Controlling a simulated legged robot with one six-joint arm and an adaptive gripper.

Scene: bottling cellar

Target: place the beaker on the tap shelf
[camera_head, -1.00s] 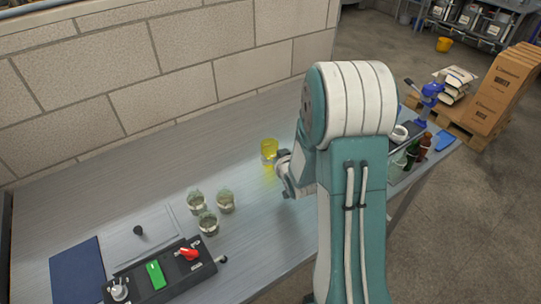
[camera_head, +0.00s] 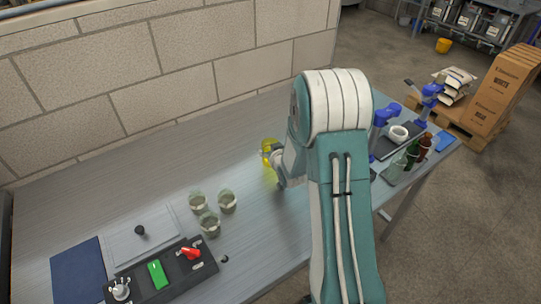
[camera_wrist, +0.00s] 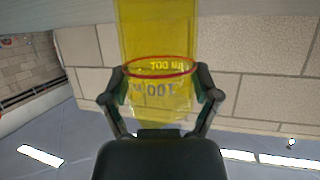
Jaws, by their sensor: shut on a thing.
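The beaker (camera_head: 267,150) is yellow and see-through and stands toward the back of the grey bench in the head view. My gripper (camera_head: 277,158) is at its right side, partly hidden by my arm. In the wrist view the beaker (camera_wrist: 157,45) fills the middle, with a red ring and "100 ml" lettering. My gripper (camera_wrist: 160,98) has a finger on each side, closed on it. I cannot tell whether its base touches the bench. A dark raised shelf (camera_head: 386,151) with blue tap-like fittings (camera_head: 385,116) and a white ring is at the bench's right end.
Several pale glass jars (camera_head: 209,224) stand left of centre. A black control box (camera_head: 180,275) with a green button and red lever is at front left, near a blue mat (camera_head: 78,272). Bottles (camera_head: 413,153) stand at the right edge. A block wall (camera_head: 180,70) runs behind the bench.

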